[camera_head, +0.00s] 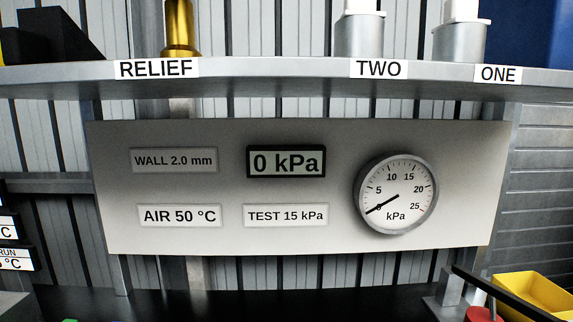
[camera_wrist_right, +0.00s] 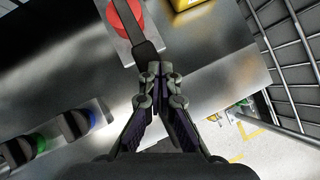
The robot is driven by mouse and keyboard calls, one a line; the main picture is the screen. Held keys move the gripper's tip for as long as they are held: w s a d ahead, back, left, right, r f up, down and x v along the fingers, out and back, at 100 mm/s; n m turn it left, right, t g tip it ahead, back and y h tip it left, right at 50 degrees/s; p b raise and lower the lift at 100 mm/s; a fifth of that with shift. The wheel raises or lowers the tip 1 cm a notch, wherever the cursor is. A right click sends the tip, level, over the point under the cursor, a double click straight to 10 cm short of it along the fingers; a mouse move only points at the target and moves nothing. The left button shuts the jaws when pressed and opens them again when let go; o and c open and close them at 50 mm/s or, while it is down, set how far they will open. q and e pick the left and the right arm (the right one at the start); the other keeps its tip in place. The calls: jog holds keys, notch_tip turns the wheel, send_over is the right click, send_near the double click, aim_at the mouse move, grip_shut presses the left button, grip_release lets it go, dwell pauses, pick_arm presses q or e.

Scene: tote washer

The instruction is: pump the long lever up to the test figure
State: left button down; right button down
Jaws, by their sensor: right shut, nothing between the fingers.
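The long black lever (camera_head: 500,292) slants down to the right at the lower right of the head view. In the right wrist view the lever (camera_wrist_right: 143,46) runs past a red round part (camera_wrist_right: 125,18) towards my fingertips. My right gripper (camera_wrist_right: 158,72) is shut and empty, at or just over the lever's near end; I cannot tell if they touch. The digital display (camera_head: 286,162) reads 0 kPa. The dial gauge (camera_head: 396,194) has its needle at about 0. The test plate (camera_head: 286,215) reads TEST 15 kPa. My left gripper is not in view.
A yellow bin (camera_head: 535,290) stands beside the lever. The shelf (camera_head: 270,80) above holds a brass RELIEF part (camera_head: 180,30) and cylinders marked TWO and ONE. Blue (camera_wrist_right: 90,118) and green (camera_wrist_right: 40,142) knobs sit at the left of the wrist view. A wire rack (camera_wrist_right: 292,50) is at right.

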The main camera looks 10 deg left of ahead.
dwell(0.4)
notch_tip(320, 180, down, 10)
jog(key=b, duration=0.9)
dwell(0.5)
jog(key=shift+s+r, duration=0.1)
notch_tip(320, 180, up, 10)
jog(key=p, duration=1)
jog(key=c, duration=2)
grip_release()
jog(key=shift+c, duration=0.2)
